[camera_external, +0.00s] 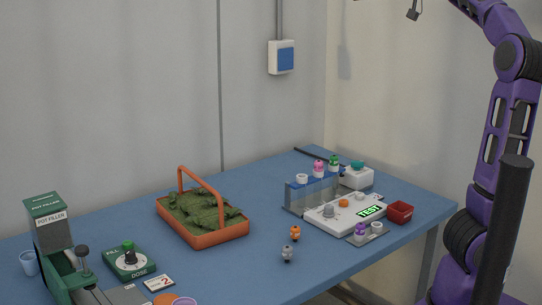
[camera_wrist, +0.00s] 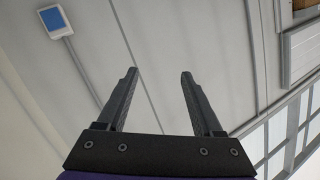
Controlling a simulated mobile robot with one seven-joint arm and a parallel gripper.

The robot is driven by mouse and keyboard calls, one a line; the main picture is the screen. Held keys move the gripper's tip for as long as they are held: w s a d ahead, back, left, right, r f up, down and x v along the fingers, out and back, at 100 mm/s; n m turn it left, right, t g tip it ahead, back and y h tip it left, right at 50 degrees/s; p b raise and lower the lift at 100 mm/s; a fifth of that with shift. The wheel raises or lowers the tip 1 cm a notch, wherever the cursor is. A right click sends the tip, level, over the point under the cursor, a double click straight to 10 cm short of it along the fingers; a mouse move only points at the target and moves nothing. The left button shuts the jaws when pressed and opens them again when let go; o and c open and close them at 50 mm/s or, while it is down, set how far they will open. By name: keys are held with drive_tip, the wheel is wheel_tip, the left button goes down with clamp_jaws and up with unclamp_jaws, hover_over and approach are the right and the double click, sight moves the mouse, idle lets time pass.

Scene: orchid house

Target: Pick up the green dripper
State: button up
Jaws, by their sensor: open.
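The green dripper (camera_external: 333,161) is a small green-topped piece in the external view. It stands at the back of the clear rack (camera_external: 312,192), just right of a pink one (camera_external: 319,166). Its lower part is hard to make out. My gripper (camera_wrist: 160,72) is open and empty in the wrist view, with two dark fingers spread apart and only wall behind them. In the external view my arm rises at the right, and a dark end piece shows at the top edge, high above the table and far from the dripper.
Orange (camera_external: 295,234) and grey (camera_external: 287,253) pieces stand in front. Space above the rack looks free.

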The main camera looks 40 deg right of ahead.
wheel_tip(320, 180, up, 5)
drive_tip(key=w+a+t+h, duration=0.1)
drive_tip(key=w+a, duration=0.1)
drive_tip(key=w+d+f+m+g+h+p, duration=0.1)
drive_tip(key=w+d+f+m+h, duration=0.15)
drive_tip(key=d+f+h, duration=0.5)
drive_tip(key=w+d+f+m+g+h+p, duration=0.1)
drive_tip(key=w+d+f+m+g+h, duration=0.1)
drive_tip(key=w+d+f+h, duration=0.4)
drive_tip(key=s+d+f+n+p, duration=0.2)
drive_tip(key=d+f, duration=0.7)
drive_tip(key=f, duration=0.2)
drive_tip(key=n+t+y+p, duration=0.1)
drive_tip(key=n+y+p, duration=0.25)
drive_tip(key=y, duration=0.65)
approach(334, 163)
drive_tip(key=r+b+x, duration=0.1)
drive_tip(key=x, duration=1.2)
drive_tip(key=shift+w+d+n, duration=0.35)
drive_tip(key=shift+w+n, duration=0.05)
drive_tip(key=shift+w, duration=0.2)
clamp_jaws()
